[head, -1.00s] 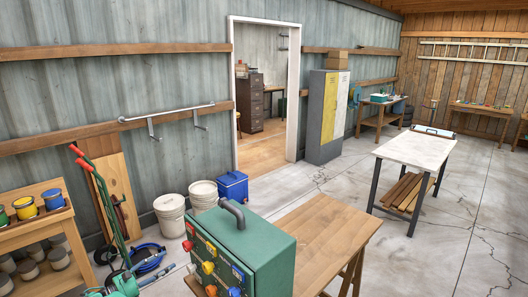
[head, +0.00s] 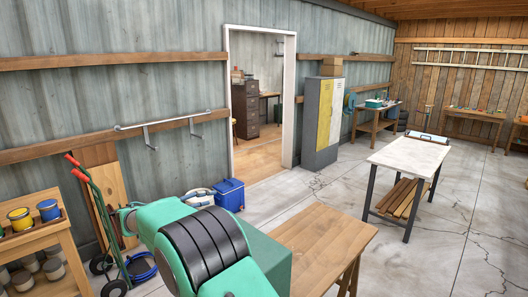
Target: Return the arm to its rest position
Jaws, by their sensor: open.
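My arm (head: 185,245), teal with black bands at a joint, rises across the lower middle of the head view. It stands in front of the green box (head: 270,255) on the wooden table and hides most of it. My gripper is not in view, so its place relative to the things here does not show.
The wooden table (head: 325,235) is bare right of the box. A blue cooler (head: 230,194) stands by the wall, with a white bucket (head: 199,197) partly hidden beside it. A hand truck (head: 100,215) and paint shelf (head: 45,236) are at left. Floor is clear toward the white-topped table (head: 410,153).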

